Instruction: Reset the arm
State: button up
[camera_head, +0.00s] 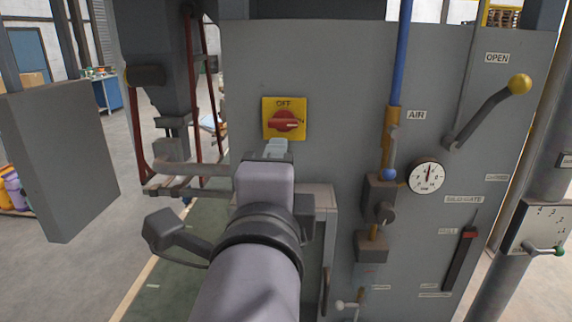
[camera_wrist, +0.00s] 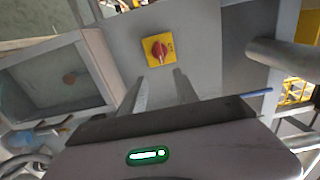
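My arm reaches forward from the bottom of the head view, and my gripper (camera_head: 275,147) is at its far end, in front of the grey panel (camera_head: 340,70). In the wrist view the two fingers of my gripper (camera_wrist: 161,76) stand apart with nothing between them, so it is open. The red rotary switch (camera_head: 284,121) on its yellow plate, marked OFF, is just above the fingertips in the head view. It also shows beyond the fingertips in the wrist view (camera_wrist: 158,51). I cannot tell whether a fingertip touches the panel.
Right of my gripper are a blue pipe (camera_head: 402,60) with an air valve, a round gauge (camera_head: 426,176) and a yellow-knobbed lever (camera_head: 519,84). A red-tipped slide handle (camera_head: 468,233) is lower right. Left stand a grey box (camera_head: 58,160) and red frame bars (camera_head: 137,135).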

notch_tip(320, 180, down, 12)
jog(key=s+d+n+g+y, duration=0.25)
jog(key=n+g+y, duration=0.35)
jog(key=n, duration=0.7)
jog(key=s+d+f+n+g+h, duration=0.1)
jog(key=s+d+f+g+h, duration=0.2)
jog(key=s+d+f+g, duration=0.3)
jog(key=s+d+f, duration=0.4)
jog(key=f, duration=0.3)
jog(key=shift+s+f, duration=0.2)
